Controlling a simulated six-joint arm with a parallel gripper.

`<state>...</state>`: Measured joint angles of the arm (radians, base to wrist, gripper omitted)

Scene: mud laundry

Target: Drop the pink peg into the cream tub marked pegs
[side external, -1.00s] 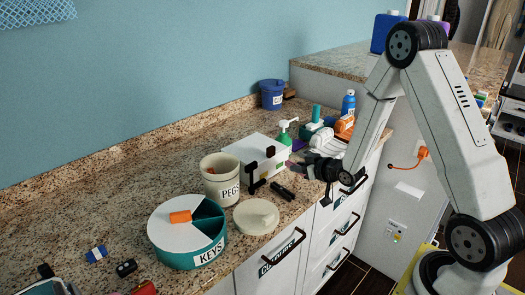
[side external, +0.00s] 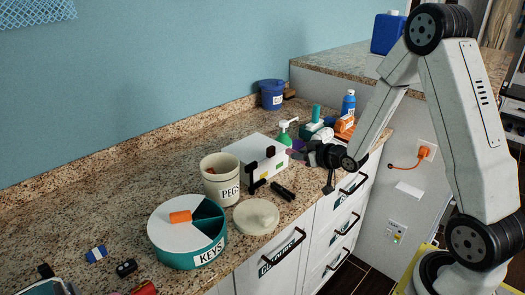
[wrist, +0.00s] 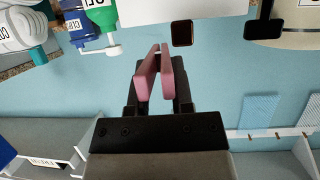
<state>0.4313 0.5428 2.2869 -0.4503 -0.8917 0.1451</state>
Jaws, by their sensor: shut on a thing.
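The cream tub (side external: 207,190) marked PEGS stands upright and open on the counter, with something orange-red just visible inside. My gripper (side external: 300,153) is to the right of the tub, beyond the white box, and raised above the counter. In the wrist view, my gripper (wrist: 154,90) is shut on the pink peg (wrist: 167,78), whose two prongs point away from the jaws. In the side view the peg is too small to make out clearly.
A white box (side external: 248,154) with dark knobs stands between the tub and my gripper. A cream lid (side external: 256,216) lies in front of the tub. A round KEYS container (side external: 175,247) is to its left. A green pump bottle (side external: 283,135) and other bottles crowd behind my gripper.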

